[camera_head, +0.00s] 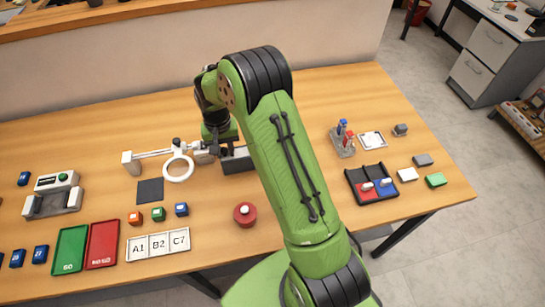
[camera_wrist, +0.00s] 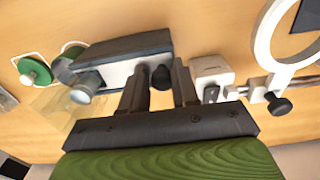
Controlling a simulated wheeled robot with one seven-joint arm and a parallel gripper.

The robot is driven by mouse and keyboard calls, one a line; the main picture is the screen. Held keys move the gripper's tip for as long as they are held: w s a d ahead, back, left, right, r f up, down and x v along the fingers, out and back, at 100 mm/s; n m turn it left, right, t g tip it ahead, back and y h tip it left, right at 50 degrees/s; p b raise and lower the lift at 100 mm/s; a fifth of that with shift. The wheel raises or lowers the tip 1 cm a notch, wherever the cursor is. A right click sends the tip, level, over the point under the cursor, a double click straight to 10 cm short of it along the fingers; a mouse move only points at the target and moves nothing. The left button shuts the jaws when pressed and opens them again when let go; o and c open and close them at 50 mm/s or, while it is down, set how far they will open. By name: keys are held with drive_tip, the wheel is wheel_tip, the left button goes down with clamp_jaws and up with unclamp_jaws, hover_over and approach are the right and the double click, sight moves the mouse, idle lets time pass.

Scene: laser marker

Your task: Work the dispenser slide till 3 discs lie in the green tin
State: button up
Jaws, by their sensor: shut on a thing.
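The dispenser is a dark grey box (camera_wrist: 125,50) with a pale side in the wrist view; part of it also shows in the head view (camera_head: 238,161), beside my arm. A small dark knob (camera_wrist: 160,77) at its end sits between the fingers of my gripper (camera_wrist: 160,88), which is shut on it. A clear cylinder (camera_wrist: 84,88) stands at the dispenser's other end. A green round thing (camera_wrist: 73,48) is partly hidden behind the dispenser, and a green round piece with a pale centre (camera_wrist: 34,70) lies further left. I cannot tell which is the tin, or count discs.
A magnifier with a white ring (camera_head: 178,168) stands close to my gripper; its ring also shows in the wrist view (camera_wrist: 272,40). A red round piece with a white top (camera_head: 245,214) is nearer the front. A black tray (camera_head: 372,182) lies right of my arm.

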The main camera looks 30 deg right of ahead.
sight(240, 154)
drive_tip(key=shift+s+f, duration=0.25)
drive_tip(key=shift+f, duration=0.15)
drive_tip(key=shift+s+d, duration=0.2)
drive_tip(key=shift+d, duration=0.45)
drive_tip(key=shift+s+d, duration=0.25)
drive_tip(key=shift+d, duration=0.45)
drive_tip(key=shift+s+d, duration=0.2)
drive_tip(key=shift+d, duration=0.45)
drive_tip(key=shift+w+a, duration=0.2)
drive_tip(key=shift+a, duration=0.45)
drive_tip(key=shift+w+a, duration=0.25)
drive_tip(key=shift+a, duration=0.45)
drive_tip(key=shift+w+a, duration=0.2)
drive_tip(key=shift+a, duration=0.45)
drive_tip(key=shift+c, duration=0.2)
drive_tip(key=shift+s+d+b, duration=0.15)
drive_tip(key=shift+s+d, duration=0.05)
drive_tip(key=shift+d, duration=0.45)
drive_tip(key=shift+s+d+b, duration=0.1)
drive_tip(key=shift+s+d, duration=0.15)
drive_tip(key=shift+d, duration=0.45)
drive_tip(key=shift+s+d+b, duration=0.15)
drive_tip(key=shift+s+d, duration=0.05)
drive_tip(key=shift+d, duration=0.45)
